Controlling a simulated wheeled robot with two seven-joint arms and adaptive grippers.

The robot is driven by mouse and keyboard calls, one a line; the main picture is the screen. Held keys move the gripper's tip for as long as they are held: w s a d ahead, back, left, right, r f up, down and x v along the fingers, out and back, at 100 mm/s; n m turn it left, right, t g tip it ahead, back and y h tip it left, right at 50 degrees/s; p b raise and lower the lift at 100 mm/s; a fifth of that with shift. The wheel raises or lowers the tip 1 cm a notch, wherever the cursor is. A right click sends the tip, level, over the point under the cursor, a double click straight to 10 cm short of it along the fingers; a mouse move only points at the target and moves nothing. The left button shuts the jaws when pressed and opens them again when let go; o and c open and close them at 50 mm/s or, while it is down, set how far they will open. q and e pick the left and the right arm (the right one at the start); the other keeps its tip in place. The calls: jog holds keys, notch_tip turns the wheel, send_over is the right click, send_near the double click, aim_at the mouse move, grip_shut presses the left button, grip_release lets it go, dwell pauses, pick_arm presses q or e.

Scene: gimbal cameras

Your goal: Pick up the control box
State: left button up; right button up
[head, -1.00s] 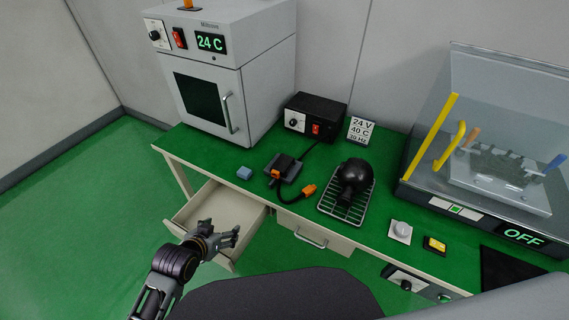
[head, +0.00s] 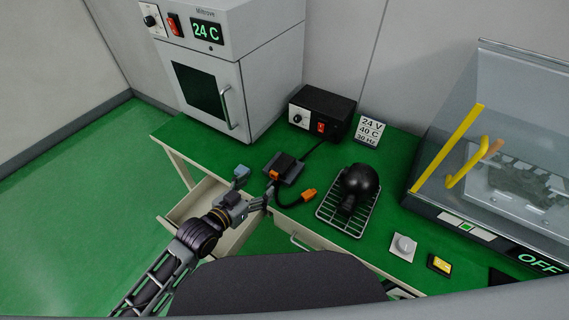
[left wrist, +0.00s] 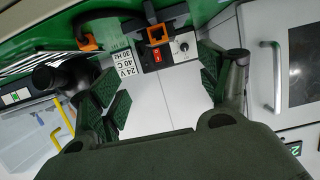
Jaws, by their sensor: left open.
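A black box (head: 322,112) with a dial and a red switch stands at the back of the green bench. A small black unit with orange parts (head: 282,167) sits on a dark plate in front of it, joined by a cable. I cannot tell which is the control box. In the left wrist view the orange-and-black unit (left wrist: 158,35) shows near the top, before the black box (left wrist: 182,47). My left gripper (head: 255,184) is open and empty at the bench's front edge, just short of the small unit. My right gripper is not in view.
An open drawer (head: 182,212) lies below my left gripper. An orange plug (head: 308,194), a wire rack (head: 334,217) with a dark round object and an oven (head: 262,75) stand around.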

aim_at(281, 167)
pick_arm(q)
jog(key=shift+x, duration=3.9)
jog(key=shift+w+d+f, duration=0.1)
jog(key=shift+w+d, duration=0.05)
jog(key=shift+w, duration=0.15)
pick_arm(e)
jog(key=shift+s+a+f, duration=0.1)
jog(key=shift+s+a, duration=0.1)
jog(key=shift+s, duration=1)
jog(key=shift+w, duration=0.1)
